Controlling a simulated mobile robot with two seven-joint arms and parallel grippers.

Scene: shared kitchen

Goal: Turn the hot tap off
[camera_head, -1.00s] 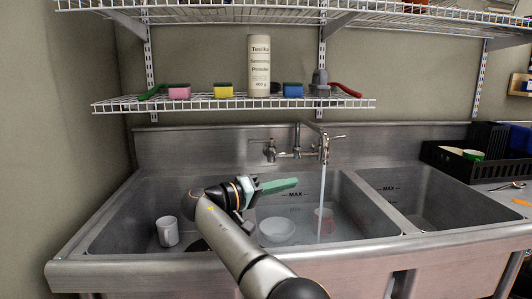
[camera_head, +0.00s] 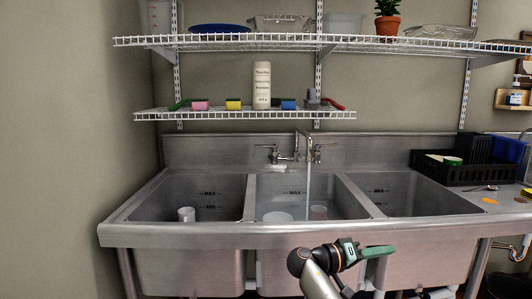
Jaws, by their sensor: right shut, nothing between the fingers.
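The tap (camera_head: 297,150) is mounted at the back of the steel sink, with a tall spout in the middle. Its left handle (camera_head: 274,153) has a lever pointing left, and its right handle (camera_head: 318,152) has a lever pointing right. No hot or cold marking can be made out. A stream of water (camera_head: 308,185) runs from the spout into the middle basin. My right gripper (camera_head: 378,251), with green fingers, is shut and empty. It shows in front of the sink, below its front rim in the picture, well apart from the tap. My left gripper is not in view.
The sink (camera_head: 205,235) has three basins. A wire shelf (camera_head: 220,115) with sponges and a bottle (camera_head: 262,85) hangs above the tap.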

